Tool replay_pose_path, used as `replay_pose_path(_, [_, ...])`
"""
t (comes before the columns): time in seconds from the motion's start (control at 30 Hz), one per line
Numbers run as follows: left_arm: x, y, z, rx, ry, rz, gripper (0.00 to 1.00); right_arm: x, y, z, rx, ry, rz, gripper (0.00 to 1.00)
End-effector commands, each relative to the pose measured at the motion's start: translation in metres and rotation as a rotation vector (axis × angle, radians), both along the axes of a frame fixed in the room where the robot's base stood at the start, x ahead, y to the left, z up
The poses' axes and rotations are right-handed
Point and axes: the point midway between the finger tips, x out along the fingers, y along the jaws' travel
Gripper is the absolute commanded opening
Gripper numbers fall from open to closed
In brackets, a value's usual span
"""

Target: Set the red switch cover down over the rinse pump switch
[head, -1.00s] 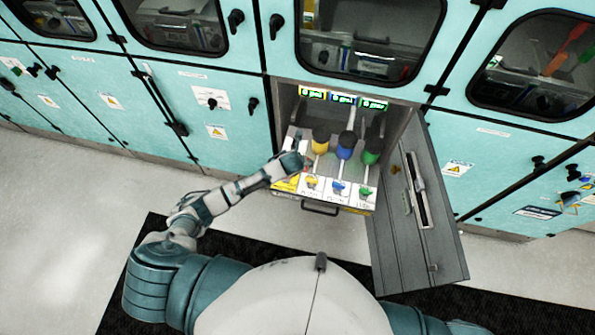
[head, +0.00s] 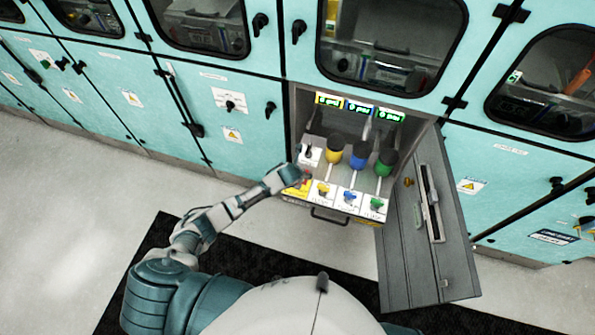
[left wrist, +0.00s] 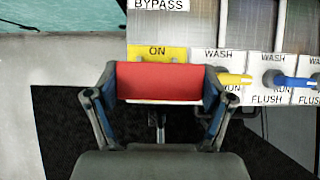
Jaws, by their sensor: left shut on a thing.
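The red switch cover (left wrist: 160,80) is held between the two fingers of my left gripper (left wrist: 160,88) in the left wrist view. In the head view my left gripper (head: 292,178) is at the front left corner of the pulled-out drawer panel, with a bit of the red cover (head: 304,186) showing. The cover overlaps the lower part of a yellow plate (left wrist: 157,52) marked ON. The rinse pump switch is not clearly seen; the cover and gripper hide most of that plate. I cannot tell whether the cover touches the plate. My right gripper is not in view.
Yellow, blue and green valve handles (head: 350,197) stand on white WASH/FLUSH plates right of the yellow plate. A white BYPASS plate (left wrist: 160,5) lies behind it. Colored bulbs (head: 359,157) stand behind the handles. An open grey door (head: 425,230) hangs at the right.

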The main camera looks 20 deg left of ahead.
Motion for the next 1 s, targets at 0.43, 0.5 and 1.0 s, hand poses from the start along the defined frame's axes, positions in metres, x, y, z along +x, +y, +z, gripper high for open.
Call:
replay_pose_path(0.43, [0.0, 0.002, -0.032, 0.0, 0.0, 0.001, 0.44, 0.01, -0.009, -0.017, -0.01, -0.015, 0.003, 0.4])
replay_pose_path(0.5, [0.0, 0.001, -0.036, 0.0, 0.0, 0.001, 0.44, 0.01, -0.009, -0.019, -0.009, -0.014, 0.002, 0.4])
replay_pose_path(1.0, [0.0, 0.001, -0.048, -0.001, -0.001, 0.002, 0.44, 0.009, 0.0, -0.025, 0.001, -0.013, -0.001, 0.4])
